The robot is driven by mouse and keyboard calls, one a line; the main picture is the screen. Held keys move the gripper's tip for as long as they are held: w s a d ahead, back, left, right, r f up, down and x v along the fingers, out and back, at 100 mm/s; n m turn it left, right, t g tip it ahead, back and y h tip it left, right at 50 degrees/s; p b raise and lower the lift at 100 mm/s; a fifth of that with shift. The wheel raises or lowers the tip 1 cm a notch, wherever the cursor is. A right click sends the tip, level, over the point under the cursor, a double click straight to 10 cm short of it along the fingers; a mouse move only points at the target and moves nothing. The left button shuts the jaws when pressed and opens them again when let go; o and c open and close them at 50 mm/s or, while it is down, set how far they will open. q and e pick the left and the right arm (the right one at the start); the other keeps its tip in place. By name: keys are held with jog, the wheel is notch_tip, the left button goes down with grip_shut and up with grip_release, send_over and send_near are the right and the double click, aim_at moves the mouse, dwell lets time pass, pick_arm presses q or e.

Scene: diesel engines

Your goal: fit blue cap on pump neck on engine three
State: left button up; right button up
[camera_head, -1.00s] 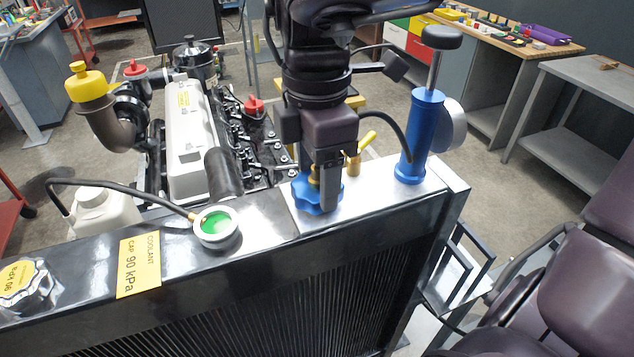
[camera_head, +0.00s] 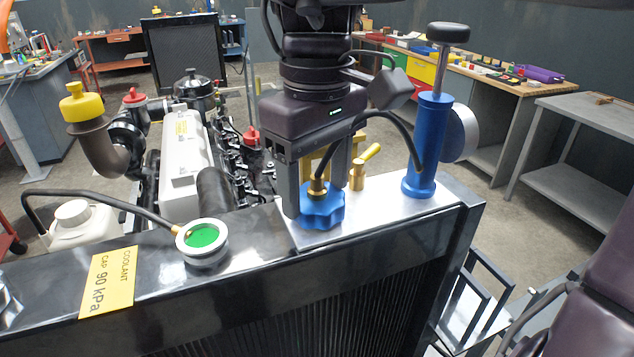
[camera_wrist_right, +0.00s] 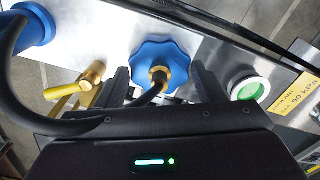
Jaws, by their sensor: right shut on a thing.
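The blue cap (camera_head: 322,207) is a lobed knob with a brass fitting and a black hose on top. It is at the bright metal plate on the radiator top; I cannot tell whether it touches the plate. My right gripper (camera_head: 316,198) points down and is shut on the cap, one finger on each side. The cap also shows in the right wrist view (camera_wrist_right: 160,62) between the fingers. The open round neck (camera_head: 203,240), with green inside, is left of the cap and clear of it. The blue hand pump (camera_head: 426,145) stands upright at right. My left gripper is not in view.
A brass valve with a yellow lever (camera_head: 362,168) stands close right of the gripper. A thin hose ends at the side of the neck. A yellow coolant label (camera_head: 108,282) lies left of the neck. The engine (camera_head: 187,155) is behind. The radiator top between cap and neck is clear.

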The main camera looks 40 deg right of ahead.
jog(key=shift+s+f, duration=0.1)
jog(key=shift+f, duration=0.15)
jog(key=o, duration=1.6)
jog(key=shift+r, duration=0.1)
jog(key=shift+c, duration=0.4)
jog(key=shift+r, duration=0.1)
